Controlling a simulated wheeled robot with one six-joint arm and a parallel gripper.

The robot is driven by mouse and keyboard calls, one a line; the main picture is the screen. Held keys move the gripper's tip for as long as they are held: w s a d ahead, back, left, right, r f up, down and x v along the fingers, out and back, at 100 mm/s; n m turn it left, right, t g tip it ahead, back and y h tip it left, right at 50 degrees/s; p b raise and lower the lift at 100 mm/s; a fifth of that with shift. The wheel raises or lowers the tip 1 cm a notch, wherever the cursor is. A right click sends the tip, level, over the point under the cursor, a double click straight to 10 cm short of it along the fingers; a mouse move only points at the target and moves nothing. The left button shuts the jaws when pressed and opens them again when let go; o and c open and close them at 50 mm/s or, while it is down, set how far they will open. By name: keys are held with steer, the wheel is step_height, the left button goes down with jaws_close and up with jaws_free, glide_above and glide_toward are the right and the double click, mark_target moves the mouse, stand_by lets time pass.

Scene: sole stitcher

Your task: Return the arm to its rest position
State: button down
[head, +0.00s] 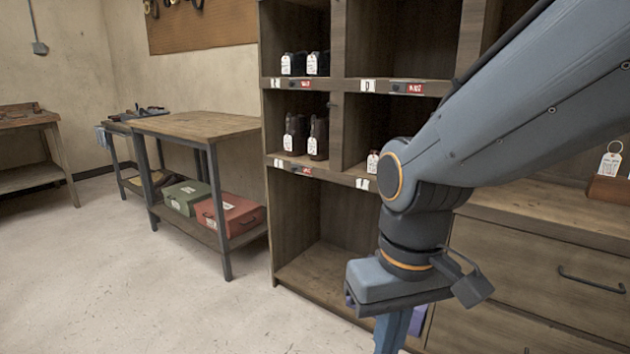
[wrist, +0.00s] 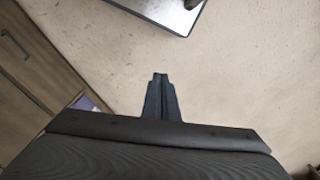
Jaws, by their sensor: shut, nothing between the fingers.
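My gripper (wrist: 160,76) shows in the wrist view with its two dark fingers together and nothing between them. It points down over the bare, pale floor. In the head view my arm comes in from the upper right and bends down at the wrist, in front of the wooden shelf unit. My gripper (head: 391,335) is cut off there by the bottom edge, so its fingertips are hidden.
The shelf unit (head: 338,140) holds tagged dark shoes (head: 318,136) in its cubbies. Wooden drawers (head: 545,265) stand at the right, close behind my arm. A workbench (head: 200,125) bears a green box (head: 186,197) and a red box (head: 232,214) below. Open floor (head: 110,285) lies left.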

steer(key=d+r+m+p, duration=0.3)
steer(key=d+r+p, duration=0.6)
steer(key=p, duration=1)
step_height(320, 180, up, 2)
steer(key=shift+d+r+h, duration=0.15)
steer(key=shift+d+h, duration=0.1)
steer(key=shift+h, duration=0.05)
